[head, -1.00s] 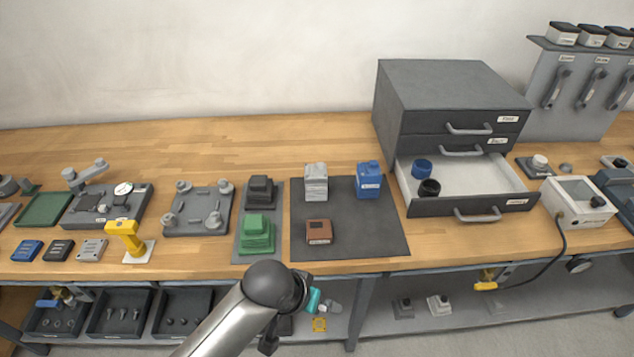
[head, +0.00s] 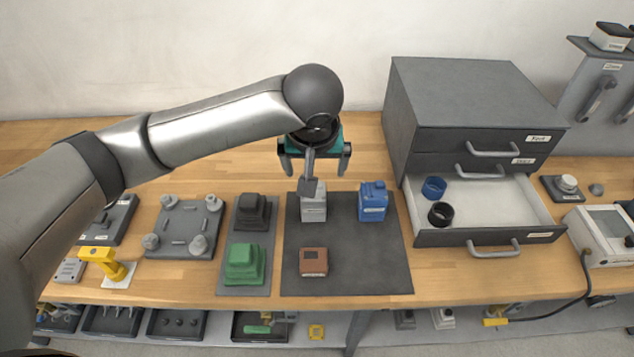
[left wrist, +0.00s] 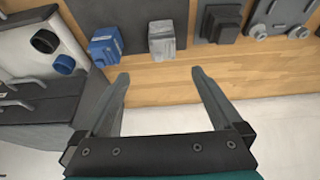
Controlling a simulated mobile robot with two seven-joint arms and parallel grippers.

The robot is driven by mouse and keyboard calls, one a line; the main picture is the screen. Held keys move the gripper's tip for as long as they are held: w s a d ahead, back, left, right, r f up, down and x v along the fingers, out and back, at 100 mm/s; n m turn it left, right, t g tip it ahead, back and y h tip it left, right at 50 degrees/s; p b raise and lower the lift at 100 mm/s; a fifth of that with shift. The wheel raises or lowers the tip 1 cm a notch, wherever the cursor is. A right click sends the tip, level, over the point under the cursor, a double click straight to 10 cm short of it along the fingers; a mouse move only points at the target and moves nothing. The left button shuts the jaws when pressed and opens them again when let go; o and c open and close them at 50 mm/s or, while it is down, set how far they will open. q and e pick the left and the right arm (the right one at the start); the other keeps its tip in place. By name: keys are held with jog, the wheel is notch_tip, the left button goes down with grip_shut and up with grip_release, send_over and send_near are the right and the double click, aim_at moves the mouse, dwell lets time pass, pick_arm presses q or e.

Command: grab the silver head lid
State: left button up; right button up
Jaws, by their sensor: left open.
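The silver head lid looks like a small grey-silver block (head: 313,209) at the back of a dark mat, its top partly hidden by my gripper in the head view. It also shows whole in the left wrist view (left wrist: 161,40), beyond and between the fingertips. My left gripper (head: 316,172) is open and empty, with its fingers spread. It hangs above and just behind the block, apart from it; the fingers also show in the left wrist view (left wrist: 160,73). My right gripper is in neither view.
A blue block (head: 372,202) stands right of the silver one; a brown block (head: 313,262) is in front. A dark block (head: 253,210) and a green block (head: 243,262) stand on a grey strip to the left. An open drawer (head: 485,238) juts out at the right.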

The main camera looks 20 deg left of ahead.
pick_arm(q)
jog(key=shift+w+a+b+x, duration=0.15)
jog(key=shift+b+x, duration=0.25)
jog(key=shift+x, duration=2.1)
jog(key=shift+w+a+b+x, duration=0.1)
jog(key=shift+b+x, duration=0.3)
jog(key=shift+x, duration=2.1)
jog(key=shift+w+a+b+x, duration=0.15)
jog(key=shift+b+x, duration=0.25)
jog(key=shift+x, duration=2.05)
jog(key=shift+r, duration=0.15)
jog(key=shift+c, duration=0.2)
jog(key=c, duration=1.4)
jog(key=shift+c, duration=0.2)
jog(key=shift+r, duration=0.1)
